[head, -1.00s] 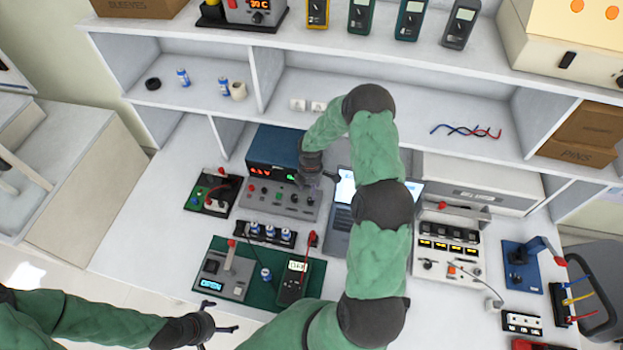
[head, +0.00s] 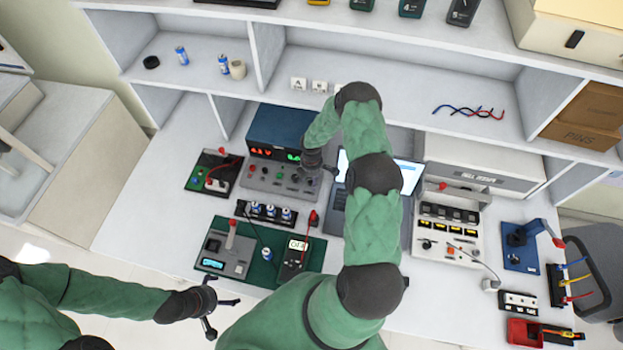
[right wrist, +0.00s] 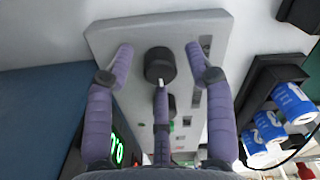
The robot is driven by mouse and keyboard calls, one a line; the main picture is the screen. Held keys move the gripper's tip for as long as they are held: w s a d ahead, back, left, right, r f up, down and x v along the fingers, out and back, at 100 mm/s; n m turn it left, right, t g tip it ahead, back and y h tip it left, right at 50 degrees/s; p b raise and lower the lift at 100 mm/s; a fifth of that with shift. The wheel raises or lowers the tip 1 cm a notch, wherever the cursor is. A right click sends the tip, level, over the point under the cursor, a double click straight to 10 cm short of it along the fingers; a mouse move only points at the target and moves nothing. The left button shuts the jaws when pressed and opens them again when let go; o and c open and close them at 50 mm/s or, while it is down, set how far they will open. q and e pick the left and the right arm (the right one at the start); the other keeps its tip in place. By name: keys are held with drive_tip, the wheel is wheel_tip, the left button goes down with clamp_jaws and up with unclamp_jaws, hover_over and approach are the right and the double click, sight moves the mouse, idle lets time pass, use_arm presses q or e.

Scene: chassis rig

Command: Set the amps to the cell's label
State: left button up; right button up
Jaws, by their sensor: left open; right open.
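The power supply (head: 273,178) has a blue top, a red and a green readout, and a grey panel with knobs. My right gripper (head: 322,170) is open at the right end of that panel and hides part of it. In the right wrist view, the purple fingers of the right gripper (right wrist: 158,52) stand either side of a black knob (right wrist: 159,64), with gaps and no clear contact. My left gripper (head: 225,318) is open and empty in front of the table.
A rack of cells (head: 270,212) stands before the supply, and a meter (head: 293,262) lies on the mat. A laptop (head: 338,208) is partly behind my right arm. A grey tester (head: 448,235) stands further right. White table shows left of the mat.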

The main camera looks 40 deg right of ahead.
drive_tip(key=shift+f, duration=0.15)
clamp_jaws()
drive_tip(key=shift+f+m+b, duration=0.1)
drive_tip(key=shift+m+b, duration=0.7)
drive_tip(key=shift+b, duration=0.3)
drive_tip(key=m+b, duration=0.5)
drive_tip(key=shift+m+b, duration=2.3)
drive_tip(key=shift+m, duration=0.3)
drive_tip(key=shift+s, duration=0.1)
